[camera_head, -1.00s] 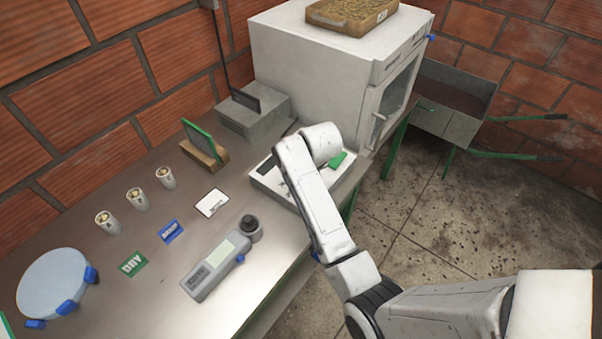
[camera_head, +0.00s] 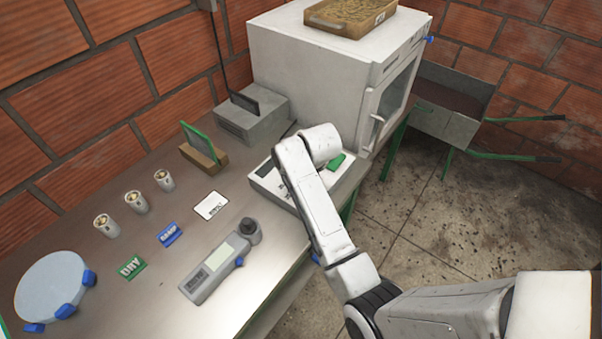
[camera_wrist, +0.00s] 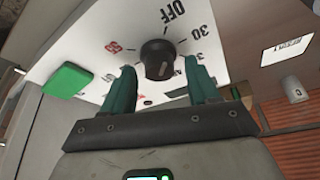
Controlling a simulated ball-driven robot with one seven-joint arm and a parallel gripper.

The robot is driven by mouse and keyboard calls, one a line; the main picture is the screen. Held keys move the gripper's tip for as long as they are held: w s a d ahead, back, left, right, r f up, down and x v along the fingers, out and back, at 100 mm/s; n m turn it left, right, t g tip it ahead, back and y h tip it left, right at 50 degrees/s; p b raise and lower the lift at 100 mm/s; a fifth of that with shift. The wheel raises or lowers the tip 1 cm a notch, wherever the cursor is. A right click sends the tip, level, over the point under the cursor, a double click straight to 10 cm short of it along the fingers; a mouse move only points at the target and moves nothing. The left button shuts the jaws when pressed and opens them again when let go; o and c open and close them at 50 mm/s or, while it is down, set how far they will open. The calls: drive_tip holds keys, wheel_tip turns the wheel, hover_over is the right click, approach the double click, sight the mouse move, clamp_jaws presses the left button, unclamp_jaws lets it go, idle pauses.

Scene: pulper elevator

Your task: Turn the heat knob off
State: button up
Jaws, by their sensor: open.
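The heat knob (camera_wrist: 158,59) is a round black dial on a white panel (camera_wrist: 80,50) in the wrist view. Printed around it are OFF, numbers such as 30, and a red mark. A pale line shows on its lower right face. My gripper (camera_wrist: 160,76) is open, its two green fingers spread to the left and right of the knob's lower part. I cannot tell whether they touch it. In the head view the white panel box (camera_head: 262,182) lies on the bench by the oven, and my arm hides the knob and gripper.
A green block (camera_wrist: 67,80) sits on the panel's left part in the wrist view. The white oven (camera_head: 310,75) stands behind, with a grey box (camera_head: 250,118) beside it. A grey handheld meter (camera_head: 212,272), a white card (camera_head: 210,206) and small cups (camera_head: 136,202) are on the bench.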

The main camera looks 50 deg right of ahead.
drive_tip(key=b+v, duration=0.1)
drive_tip(key=v, duration=0.9)
drive_tip(key=shift+r, duration=0.35)
drive_tip(key=shift+s, duration=0.1)
drive_tip(key=s+a+f+n+g+b, duration=0.1)
drive_tip(key=s+a+f, duration=0.3)
drive_tip(key=s, duration=0.3)
drive_tip(key=s+a+f+n+g+y+b, duration=0.1)
drive_tip(key=s+a+f+b, duration=0.1)
drive_tip(key=s+a+f, duration=0.3)
drive_tip(key=s+a+f+n+g+b, duration=0.1)
drive_tip(key=s+a+f, duration=0.3)
drive_tip(key=s+f, duration=0.3)
drive_tip(key=s, duration=0.3)
drive_tip(key=shift+a+f, duration=0.25)
drive_tip(key=shift+a, duration=0.05)
